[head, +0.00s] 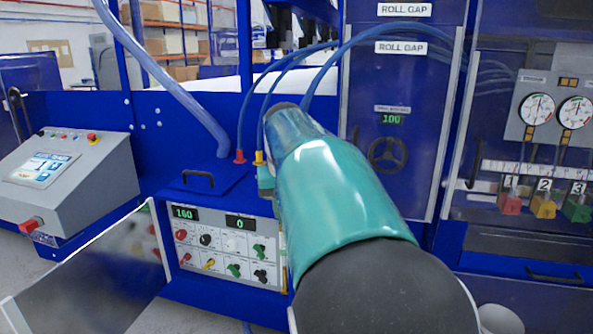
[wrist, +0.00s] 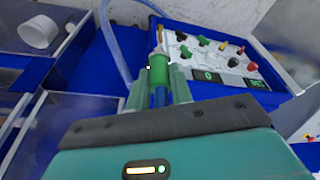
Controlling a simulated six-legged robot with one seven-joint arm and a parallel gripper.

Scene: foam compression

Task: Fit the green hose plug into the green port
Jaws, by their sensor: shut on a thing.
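In the wrist view my gripper (wrist: 158,88) is shut on the green hose plug (wrist: 160,68). The plug sits between the two green fingers, with a blue hose (wrist: 160,97) on the near side and a pale, brass-coloured end beyond it. In the head view my arm hides most of the gripper and the plug. A small green part (head: 265,180) shows beside my arm, below a yellow fitting; I cannot tell whether it is the plug, a finger or a port. I cannot clearly make out the green port or whether the plug touches it.
A red fitting (head: 240,156) and a yellow fitting (head: 259,158) with blue hoses stand by the blue housing. Below is a knob panel (head: 225,245), also in the wrist view (wrist: 215,60). Numbered red, yellow and green blocks (head: 578,208) are at right. An open door (head: 100,275) juts out left.

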